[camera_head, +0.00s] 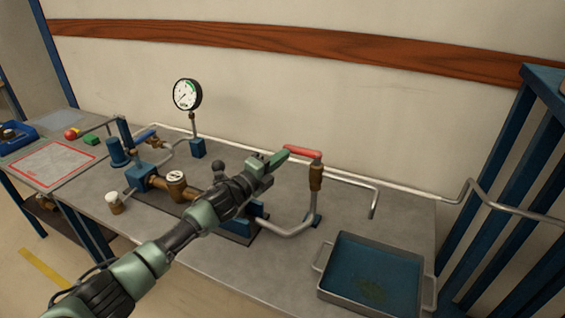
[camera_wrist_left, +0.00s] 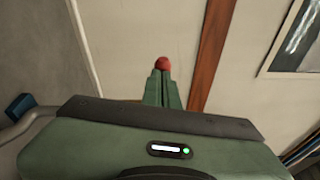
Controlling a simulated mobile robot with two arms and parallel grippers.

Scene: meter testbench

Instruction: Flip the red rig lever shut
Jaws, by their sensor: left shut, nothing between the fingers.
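The red lever (camera_head: 303,151) sits on top of a brass valve (camera_head: 316,178) on an upright pipe, and its handle points left, roughly level. My left gripper (camera_head: 283,158) is shut and empty, with its fingertips right beside the left end of the lever. I cannot tell whether they touch. In the left wrist view the red lever end (camera_wrist_left: 162,63) shows just past the shut fingertips (camera_wrist_left: 162,75); the rest of the lever is hidden there. My right gripper is in neither view.
A pressure gauge (camera_head: 187,94), a brass meter (camera_head: 176,184) and a blue-handled valve (camera_head: 144,135) stand on the bench to the left. A grey tray with blue liquid (camera_head: 372,272) is at the front right.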

